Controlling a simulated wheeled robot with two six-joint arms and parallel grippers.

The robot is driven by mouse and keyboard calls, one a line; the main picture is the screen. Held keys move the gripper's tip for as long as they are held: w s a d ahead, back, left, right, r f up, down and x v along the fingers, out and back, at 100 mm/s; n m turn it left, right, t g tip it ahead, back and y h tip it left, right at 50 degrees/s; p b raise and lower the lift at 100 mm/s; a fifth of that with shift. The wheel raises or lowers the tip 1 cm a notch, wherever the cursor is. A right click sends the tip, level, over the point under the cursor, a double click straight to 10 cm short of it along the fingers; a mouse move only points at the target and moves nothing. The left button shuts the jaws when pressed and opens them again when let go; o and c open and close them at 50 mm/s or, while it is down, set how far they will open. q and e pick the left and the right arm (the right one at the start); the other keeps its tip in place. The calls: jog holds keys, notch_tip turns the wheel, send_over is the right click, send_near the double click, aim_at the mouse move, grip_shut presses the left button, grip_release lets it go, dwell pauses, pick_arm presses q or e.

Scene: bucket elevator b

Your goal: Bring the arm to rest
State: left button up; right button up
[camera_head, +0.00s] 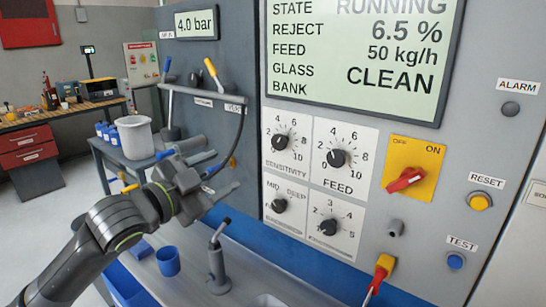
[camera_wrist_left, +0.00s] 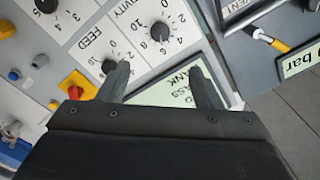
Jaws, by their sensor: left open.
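My left arm comes in from the lower left in the head view. Its gripper (camera_head: 216,166) is raised in front of the grey machine's left edge, with the fingers pointing right. In the left wrist view the two dark fingers (camera_wrist_left: 158,70) stand apart with nothing between them, so the gripper is open and empty. Beyond the fingers that view shows the panel's display and dials, rotated. Whether the fingers touch anything cannot be seen clearly, but no contact shows. My right gripper is in neither view.
The control panel carries a display (camera_head: 360,60), several dials, a red switch (camera_head: 405,180) and a yellow reset button (camera_head: 479,201). Below my arm are a blue cup (camera_head: 168,261) and a grey lever post (camera_head: 218,265). A white bucket (camera_head: 135,138) stands on a side table behind.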

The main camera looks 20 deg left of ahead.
pick_arm(q)
jog(key=s+a+f+n+g+y, duration=0.2)
jog(key=s+f+n+g+y, duration=0.15)
jog(key=f, duration=0.95)
jog(key=s+a+f+n+g+y, duration=0.15)
jog(key=s+f+n, duration=0.3)
jog(key=f, duration=0.75)
jog(key=s+f+n+g+y, duration=0.2)
jog(key=s+f+g, duration=0.2)
jog(key=s+f, duration=0.55)
jog(key=s+f+n+g+y, duration=0.1)
jog(key=s+f+n+g, duration=0.25)
jog(key=s+f, duration=0.6)
jog(key=s+a+f+g, duration=0.1)
jog(key=s+f, duration=0.1)
jog(key=f, duration=0.9)
jog(key=s+a+f+g, duration=0.1)
jog(key=f, duration=1)
jog(key=s+d+f+g, duration=0.1)
jog(key=s+f, duration=1.3)
jog(key=f, duration=0.1)
jog(key=shift+s+d+m+h, duration=0.3)
jog(key=shift+m+h, duration=0.1)
jog(key=shift+m, duration=0.05)
jog(key=shift+f, duration=0.1)
